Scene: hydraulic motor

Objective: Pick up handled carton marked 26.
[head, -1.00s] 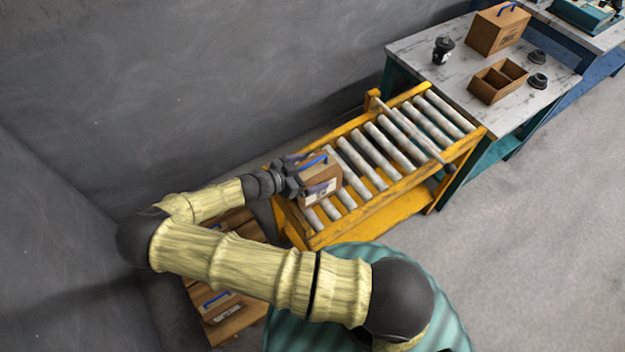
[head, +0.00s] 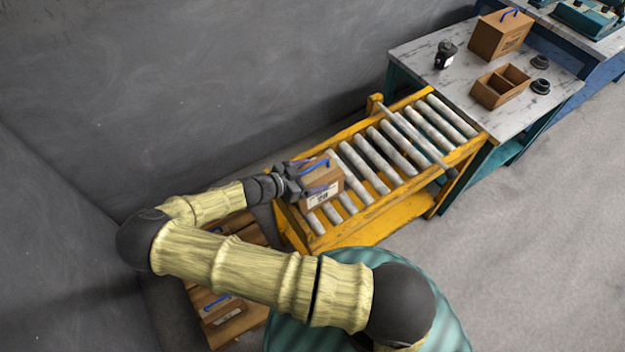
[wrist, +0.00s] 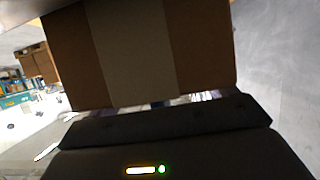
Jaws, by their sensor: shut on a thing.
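A brown carton (head: 322,186) with a blue handle and a white label is at the left end of the roller conveyor. The label seems to read 26, though it is small. My gripper (head: 303,178) is shut on this carton from its left side. Whether the carton touches the rollers is not clear. In the wrist view the carton (wrist: 135,50) fills the upper middle, with a paler band down it, in front of my dark gripper (wrist: 165,112). The fingertips are mostly hidden there.
The yellow roller conveyor (head: 395,190) runs right to a marble-topped table (head: 425,62). On it are a handled carton (head: 500,35), an open divided box (head: 499,88) and small dark parts. Another blue-handled carton (head: 228,312) is low at left. A grey wall stands behind.

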